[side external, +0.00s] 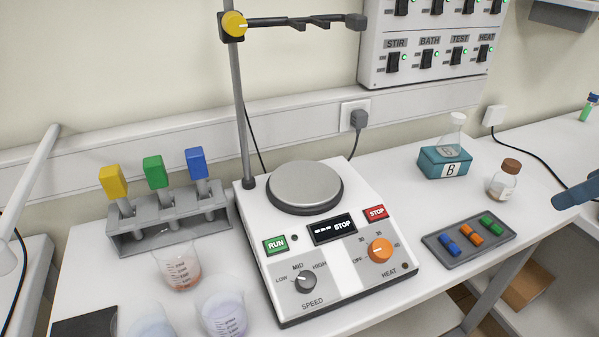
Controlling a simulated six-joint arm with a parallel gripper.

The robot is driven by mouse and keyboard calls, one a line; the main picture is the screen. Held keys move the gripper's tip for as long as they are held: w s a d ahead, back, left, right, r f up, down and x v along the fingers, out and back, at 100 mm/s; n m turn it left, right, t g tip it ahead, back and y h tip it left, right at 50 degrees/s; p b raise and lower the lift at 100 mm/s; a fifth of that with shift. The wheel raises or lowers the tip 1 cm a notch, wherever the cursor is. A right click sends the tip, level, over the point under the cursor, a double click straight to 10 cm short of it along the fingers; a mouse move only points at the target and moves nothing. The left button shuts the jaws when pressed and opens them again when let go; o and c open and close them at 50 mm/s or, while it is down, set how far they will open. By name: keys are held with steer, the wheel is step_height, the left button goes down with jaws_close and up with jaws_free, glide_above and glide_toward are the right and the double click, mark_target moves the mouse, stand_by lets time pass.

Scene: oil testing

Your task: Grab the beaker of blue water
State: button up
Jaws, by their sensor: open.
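A clear beaker with pale bluish liquid (152,327) stands at the bottom edge of the side view, partly cut off by the frame. Close to its right is a beaker with pale lavender-blue liquid (222,317). A third beaker with reddish-brown liquid (178,270) stands just behind these two. The tints of the two front beakers are faint and close to each other. All three stand on the white bench, left of the hot plate. I cannot make out my gripper in this view, and nothing is seen touching the beakers.
The hot plate stirrer (330,240) with a clamp stand (238,100) fills the middle. A grey rack (170,222) with yellow, green and blue-topped items stands behind the beakers. A dark pad (85,325) lies front left. A tray (468,240) and small bottle (503,182) are at right.

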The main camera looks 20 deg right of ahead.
steer(key=w+a+r+n+y, duration=0.1)
steer(key=w+a+r+n, duration=0.2)
steer(key=w+a, duration=0.55)
steer(key=n+g+y, duration=0.2)
steer(key=n+y, duration=0.2)
steer(key=n, duration=0.3)
glide_above(134, 334)
steer(key=s+d, duration=0.3)
steer(key=d, duration=0.1)
steer(key=shift+w+f, duration=0.2)
steer(key=shift+f, duration=8.65)
steer(key=shift+f, duration=0.1)
steer(key=shift+x, duration=2.55)
steer(key=shift+s, duration=0.1)
steer(key=shift+c, duration=0.5)
